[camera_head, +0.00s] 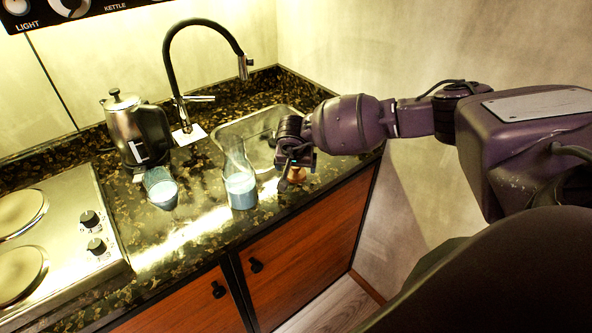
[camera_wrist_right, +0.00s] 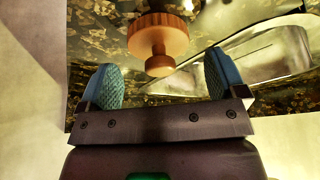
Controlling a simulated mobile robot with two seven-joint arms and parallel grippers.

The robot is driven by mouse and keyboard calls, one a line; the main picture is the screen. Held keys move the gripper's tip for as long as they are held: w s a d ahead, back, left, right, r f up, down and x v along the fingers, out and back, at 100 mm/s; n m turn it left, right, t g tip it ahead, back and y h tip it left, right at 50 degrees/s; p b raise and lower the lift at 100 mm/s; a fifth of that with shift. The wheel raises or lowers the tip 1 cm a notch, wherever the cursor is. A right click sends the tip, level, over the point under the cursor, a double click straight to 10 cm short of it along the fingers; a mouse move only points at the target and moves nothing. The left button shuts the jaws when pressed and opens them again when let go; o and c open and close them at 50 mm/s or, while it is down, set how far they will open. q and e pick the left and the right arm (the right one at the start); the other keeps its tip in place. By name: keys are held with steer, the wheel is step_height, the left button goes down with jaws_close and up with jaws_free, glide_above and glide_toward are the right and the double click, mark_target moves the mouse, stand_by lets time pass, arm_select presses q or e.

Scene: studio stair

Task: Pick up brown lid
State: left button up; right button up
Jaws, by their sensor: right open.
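The brown lid (camera_wrist_right: 158,37) is a round wooden piece with a wide disc and a narrower knob, seen between and just beyond the fingertips in the right wrist view. In the head view the lid (camera_head: 297,174) shows partly below my right gripper (camera_head: 290,178), on the dark speckled counter near its front edge. My right gripper (camera_wrist_right: 163,84) is open, with blue-green pads on either side of the lid's knob and nothing held. The gripper hides part of the lid in the head view. My left gripper is not in view.
A glass carafe (camera_head: 240,185) with pale liquid stands left of my right gripper, and a glass (camera_head: 160,187) stands farther left. The sink (camera_head: 226,132) lies behind, under a black faucet (camera_head: 172,62). A kettle (camera_head: 128,130) and stove (camera_head: 60,240) are at left.

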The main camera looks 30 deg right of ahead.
steer(key=shift+x, duration=0.8)
steer(key=c, duration=0.9)
steer(key=shift+r, duration=0.15)
